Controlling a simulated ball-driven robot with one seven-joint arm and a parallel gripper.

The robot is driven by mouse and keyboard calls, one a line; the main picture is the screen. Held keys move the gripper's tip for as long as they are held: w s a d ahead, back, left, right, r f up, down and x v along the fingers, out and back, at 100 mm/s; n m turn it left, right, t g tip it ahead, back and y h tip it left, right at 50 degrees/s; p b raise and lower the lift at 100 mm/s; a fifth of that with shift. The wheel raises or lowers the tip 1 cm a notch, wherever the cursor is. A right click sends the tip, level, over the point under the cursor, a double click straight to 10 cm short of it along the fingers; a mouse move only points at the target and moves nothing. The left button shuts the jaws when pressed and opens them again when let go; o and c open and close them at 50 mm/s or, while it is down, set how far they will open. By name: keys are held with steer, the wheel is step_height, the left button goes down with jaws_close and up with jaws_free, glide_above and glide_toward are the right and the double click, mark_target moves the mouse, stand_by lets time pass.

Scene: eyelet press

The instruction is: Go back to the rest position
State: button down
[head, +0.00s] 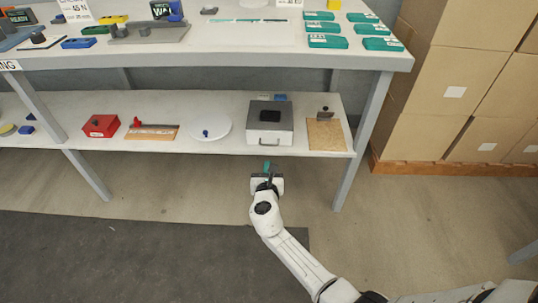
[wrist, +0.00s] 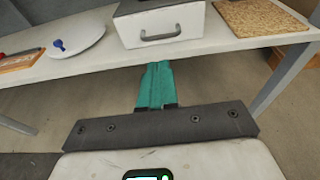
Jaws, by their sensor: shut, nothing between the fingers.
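My gripper (head: 267,166) is in front of the workbench's lower shelf, low over the floor, with my arm reaching up from the bottom right of the head view. In the wrist view its teal fingers (wrist: 155,84) are together with nothing between them. They point toward the shelf's front edge, below a grey-and-white box with a handle (head: 270,124), which also shows in the wrist view (wrist: 163,25). I see no contact between the fingers and the shelf or the box.
The lower shelf (head: 230,149) also holds a red box (head: 101,125), a white disc (head: 209,130) and a cork board (head: 325,134). A table leg (head: 362,140) stands right of my gripper. Cardboard boxes (head: 455,90) are stacked at the right. The floor in front is clear.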

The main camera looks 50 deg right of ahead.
steer(key=shift+p+v, duration=0.3)
steer(key=shift+v, duration=1.35)
steer(key=s+a+m+g+y, duration=0.1)
steer(key=s+m+g+y, duration=0.35)
steer(key=s+m, duration=1.25)
steer(key=s+a+m+g+y, duration=0.4)
steer(key=s+a+m+y, duration=0.45)
steer(key=a, duration=0.45)
step_height(320, 180, up, 22)
steer(key=s+a+h+p, duration=0.1)
steer(key=s+p, duration=0.1)
steer(key=p, duration=2)
steer(key=shift+s+a+r+m, duration=0.15)
steer(key=shift+s+a+m, duration=0.15)
steer(key=shift+m, duration=0.05)
